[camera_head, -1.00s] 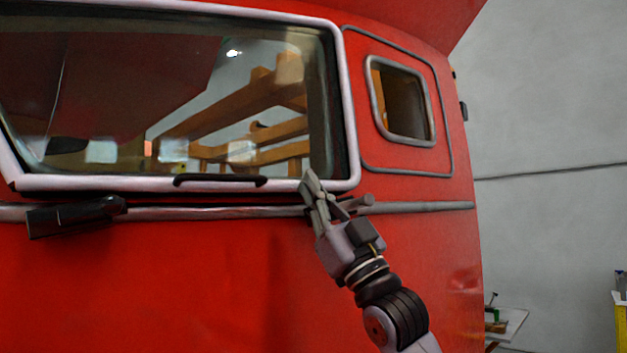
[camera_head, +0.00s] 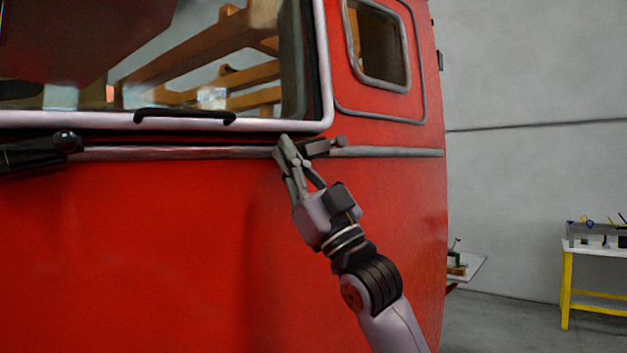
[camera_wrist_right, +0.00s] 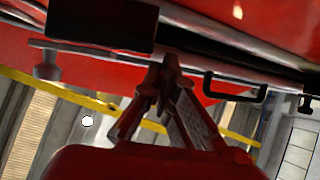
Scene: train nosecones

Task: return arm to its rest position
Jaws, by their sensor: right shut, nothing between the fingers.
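My right gripper (camera_head: 284,146) is shut and empty in the head view. Its tips overlap the grey rail below the windscreen of the red train nosecone (camera_head: 180,240); I cannot tell whether they touch it. The arm reaches up from the lower right. In the right wrist view the gripper (camera_wrist_right: 165,75) points toward the dark bars and red body, with its fingertips together. My left gripper is not in view.
A grey rail (camera_head: 390,152) runs across the nosecone. A black handle (camera_head: 185,115) sits under the windscreen and a dark wiper-like part (camera_head: 40,151) at the left. A yellow-legged table (camera_head: 600,250) with tools stands right. Open floor (camera_head: 500,325) lies between.

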